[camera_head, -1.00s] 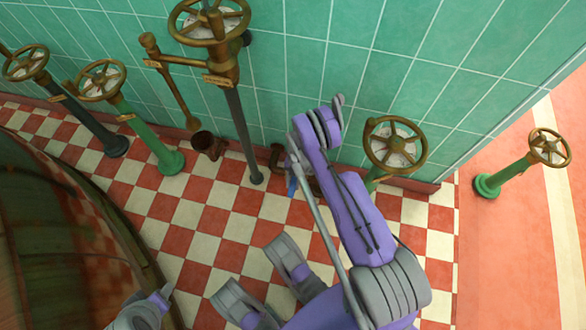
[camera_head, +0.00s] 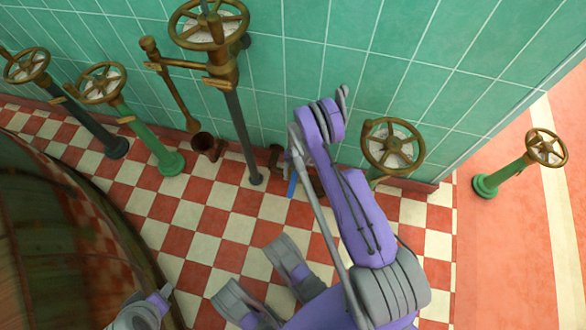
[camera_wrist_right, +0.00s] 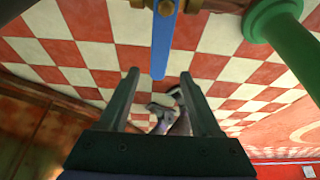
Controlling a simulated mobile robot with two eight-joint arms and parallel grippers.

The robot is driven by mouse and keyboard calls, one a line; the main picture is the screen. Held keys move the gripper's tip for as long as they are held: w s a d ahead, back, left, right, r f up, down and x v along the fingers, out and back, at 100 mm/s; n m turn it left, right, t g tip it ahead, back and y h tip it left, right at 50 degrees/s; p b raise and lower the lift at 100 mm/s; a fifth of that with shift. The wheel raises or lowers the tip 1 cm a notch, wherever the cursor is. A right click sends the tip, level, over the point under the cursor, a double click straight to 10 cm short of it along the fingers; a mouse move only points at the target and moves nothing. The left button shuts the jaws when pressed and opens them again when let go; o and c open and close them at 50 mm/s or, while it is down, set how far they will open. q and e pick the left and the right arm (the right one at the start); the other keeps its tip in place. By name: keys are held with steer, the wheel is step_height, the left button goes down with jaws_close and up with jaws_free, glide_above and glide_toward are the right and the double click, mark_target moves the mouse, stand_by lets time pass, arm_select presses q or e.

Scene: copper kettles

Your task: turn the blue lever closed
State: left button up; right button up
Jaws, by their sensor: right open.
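The blue lever (camera_head: 292,187) shows low by the tiled wall in the head view, partly covered by my right arm. In the right wrist view the lever (camera_wrist_right: 162,45) is a flat blue bar fixed to a brass fitting (camera_wrist_right: 166,8) at the top. It hangs down toward the gap of my right gripper (camera_wrist_right: 160,75). The gripper is open, with one finger on each side of the line of the lever. Its free end looks near the fingertips; I cannot tell whether it lies between them.
A green post with a brass handwheel (camera_head: 392,147) stands right of my right arm. A dark post with a handwheel (camera_head: 208,22) stands left of it, near a small copper pot (camera_head: 206,146). A large copper vessel (camera_head: 60,250) fills the lower left. The checkered floor is open between.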

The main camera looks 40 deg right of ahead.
mark_target(295, 177)
steer(key=p+v, duration=0.1)
steer(key=v, duration=0.5)
stand_by(0.4)
